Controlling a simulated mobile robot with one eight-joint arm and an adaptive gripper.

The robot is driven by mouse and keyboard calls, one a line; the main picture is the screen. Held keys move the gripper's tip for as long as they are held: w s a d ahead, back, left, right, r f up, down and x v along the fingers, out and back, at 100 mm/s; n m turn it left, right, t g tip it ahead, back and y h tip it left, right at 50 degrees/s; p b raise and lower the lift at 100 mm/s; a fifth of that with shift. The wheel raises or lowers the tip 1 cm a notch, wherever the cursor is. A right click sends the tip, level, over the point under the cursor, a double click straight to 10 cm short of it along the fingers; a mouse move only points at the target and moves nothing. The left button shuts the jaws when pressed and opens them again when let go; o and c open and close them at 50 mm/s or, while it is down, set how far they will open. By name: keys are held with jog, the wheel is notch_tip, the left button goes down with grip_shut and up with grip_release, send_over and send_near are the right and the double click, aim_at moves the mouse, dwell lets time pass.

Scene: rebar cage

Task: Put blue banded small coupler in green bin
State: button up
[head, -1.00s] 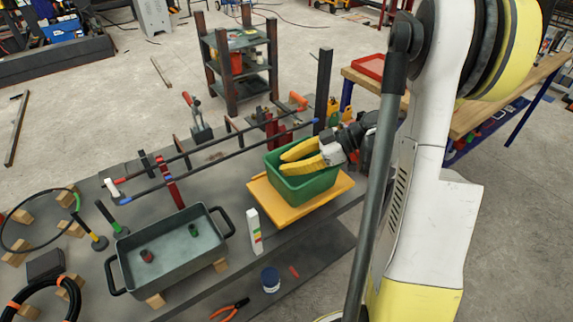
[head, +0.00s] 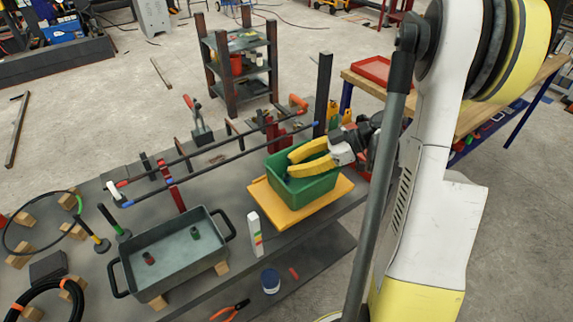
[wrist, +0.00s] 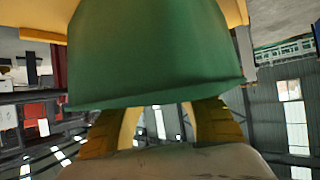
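The green bin (head: 305,192) stands on a yellow-orange board at the right of the bench. My gripper (head: 289,164) is over the bin, its two yellow fingers apart, with nothing seen between them. A small dark, bluish patch shows inside the bin by the left wall; I cannot tell whether it is the blue banded small coupler. In the wrist view the bin's green wall (wrist: 155,50) fills the upper middle and hides the fingertips. A red coupler (head: 149,258) and a green coupler (head: 195,233) stand in the grey tray.
The grey tray (head: 172,270) with handles lies left of the bin. A white block (head: 255,233) with coloured marks stands between them. Rebar bars on supports (head: 215,160) run behind the tray. A dark post (head: 323,95) rises behind the bin.

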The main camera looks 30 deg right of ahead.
jog(key=p+v, duration=0.3)
jog(key=v, duration=0.6)
jog(key=w+a+r+t+h, duration=0.1)
jog(key=w+a+r+t, duration=0.25)
jog(key=w+r, duration=0.5)
jog(key=w+a+r+t+h, duration=0.15)
jog(key=w+r+t, duration=0.35)
jog(key=r, duration=0.6)
notch_tip(320, 180, up, 13)
jog(key=m+t+h, duration=0.6)
jog(key=m+h, duration=0.2)
jog(key=h, duration=0.2)
jog(key=s+a+f+m+g+y, duration=0.1)
jog(key=s+a+f+g, duration=0.6)
jog(key=s+f, duration=0.3)
jog(key=s+a+f+m+g+y, duration=0.1)
jog(key=s+a+f+g, duration=0.6)
jog(key=f, duration=0.8)
jog(key=s+a+m, duration=0.1)
jog(key=s+a, duration=0.1)
jog(key=s, duration=0.2)
jog(key=shift+a, duration=0.4)
